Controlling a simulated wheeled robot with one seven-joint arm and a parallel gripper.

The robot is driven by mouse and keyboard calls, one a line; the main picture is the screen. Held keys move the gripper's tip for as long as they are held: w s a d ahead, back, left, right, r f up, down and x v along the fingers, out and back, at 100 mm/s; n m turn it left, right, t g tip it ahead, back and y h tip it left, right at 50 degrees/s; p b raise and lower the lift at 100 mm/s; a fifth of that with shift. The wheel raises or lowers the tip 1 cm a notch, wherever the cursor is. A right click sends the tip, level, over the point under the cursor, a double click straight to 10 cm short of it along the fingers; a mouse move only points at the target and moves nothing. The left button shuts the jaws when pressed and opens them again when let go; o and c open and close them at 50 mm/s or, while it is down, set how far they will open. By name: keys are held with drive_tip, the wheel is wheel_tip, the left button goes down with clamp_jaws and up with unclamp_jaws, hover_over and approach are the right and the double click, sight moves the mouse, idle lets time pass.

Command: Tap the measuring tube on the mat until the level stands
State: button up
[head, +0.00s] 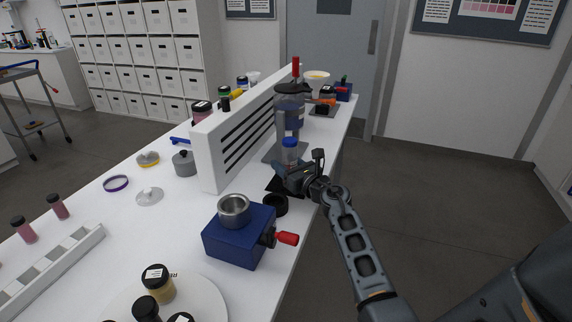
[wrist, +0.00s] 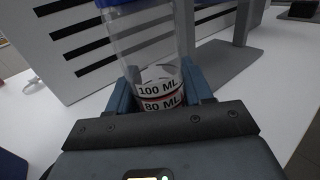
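The clear measuring tube with a blue cap (head: 289,143) stands roughly upright in my gripper (head: 290,170), at the right edge of the bench. In the wrist view the tube (wrist: 146,42) sits between the two blue-grey fingers of my gripper (wrist: 158,88), which close on it from both sides. Labels reading 100 ML and 80 ML show, with a pale, seemingly slanted surface near the 100 mark. A dark mat (head: 274,186) lies under and left of the gripper, partly covered by it. The tube's bottom is hidden, so contact with the mat cannot be told.
A white slotted box (head: 208,158) stands just left of the tube. Behind is a grey-stand machine (head: 290,95). In front are a black ring-shaped cup (head: 276,205) and a blue block (head: 238,245) with a metal cup and red handle. Floor lies open to the right.

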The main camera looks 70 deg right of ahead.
drive_tip(key=c, duration=0.5)
drive_tip(key=shift+r+p, duration=0.55)
drive_tip(key=shift+r, duration=0.1)
drive_tip(key=shift+c, duration=0.2)
drive_tip(key=o, duration=0.8)
drive_tip(key=shift+f, duration=0.1)
drive_tip(key=shift+f+b, duration=0.65)
drive_tip(key=shift+c, duration=0.4)
